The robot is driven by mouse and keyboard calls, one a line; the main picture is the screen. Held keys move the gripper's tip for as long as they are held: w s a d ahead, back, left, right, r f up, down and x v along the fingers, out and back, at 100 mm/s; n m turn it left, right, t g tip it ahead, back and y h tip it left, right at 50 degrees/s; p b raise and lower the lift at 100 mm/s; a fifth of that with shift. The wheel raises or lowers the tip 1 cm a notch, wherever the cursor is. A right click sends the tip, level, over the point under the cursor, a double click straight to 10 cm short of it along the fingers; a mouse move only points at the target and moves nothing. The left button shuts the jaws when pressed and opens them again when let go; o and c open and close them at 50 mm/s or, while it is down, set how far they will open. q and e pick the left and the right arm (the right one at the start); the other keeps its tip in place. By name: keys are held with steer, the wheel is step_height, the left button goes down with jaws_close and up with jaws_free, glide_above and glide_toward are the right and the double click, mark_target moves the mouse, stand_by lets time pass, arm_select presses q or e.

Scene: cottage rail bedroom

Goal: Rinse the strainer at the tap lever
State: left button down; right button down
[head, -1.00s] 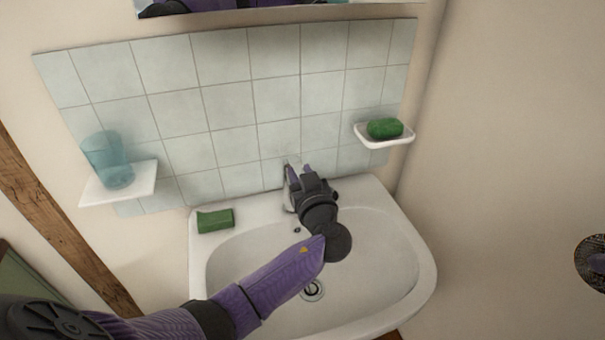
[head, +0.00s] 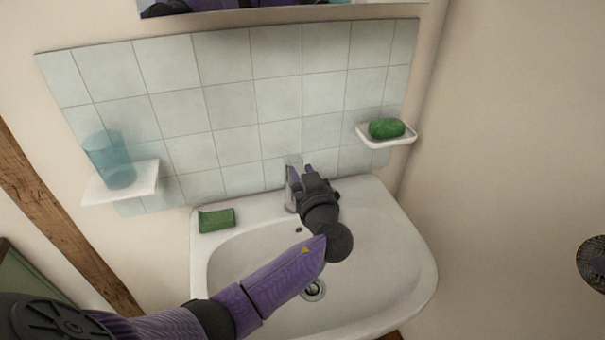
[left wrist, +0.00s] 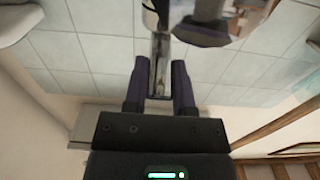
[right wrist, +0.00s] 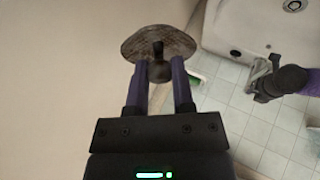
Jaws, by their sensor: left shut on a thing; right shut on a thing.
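My left gripper (head: 301,172) is at the tap behind the washbasin (head: 424,270). In the left wrist view its fingers (left wrist: 158,82) are shut around the chrome tap lever (left wrist: 160,62). The tap's spout is mostly hidden by my gripper in the head view. The strainer (head: 592,262), a round dark mesh, shows at the right edge of the head view, well right of the basin. In the right wrist view my right gripper (right wrist: 160,76) is shut on the strainer (right wrist: 165,40) by its handle end. I cannot see any water running.
A green sponge (head: 216,220) lies on the basin's left rear corner. A blue cup (head: 109,160) stands on a white shelf (head: 146,186) at left. Green soap (head: 386,128) sits in a wall dish (head: 372,140) at right. The bowl is empty; space between basin and strainer looks clear.

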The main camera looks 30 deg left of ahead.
arm_select(q)
steer(key=shift+r+p, duration=0.35)
arm_select(e)
steer(key=shift+r, duration=0.45)
arm_select(q)
steer(key=shift+a+f+h, duration=0.1)
steer(key=shift+h, duration=0.3)
arm_select(e)
steer(key=shift+f, duration=0.1)
arm_select(q)
steer(key=shift+c, duration=2.2)
jaws_free()
steer(key=shift+g, duration=0.3)
steer(key=f+v, duration=0.1)
steer(key=v, duration=1.1)
steer(key=shift+r+p, duration=0.3)
steer(key=shift+r, duration=0.15)
arm_select(e)
steer(key=shift+r, duration=0.45)
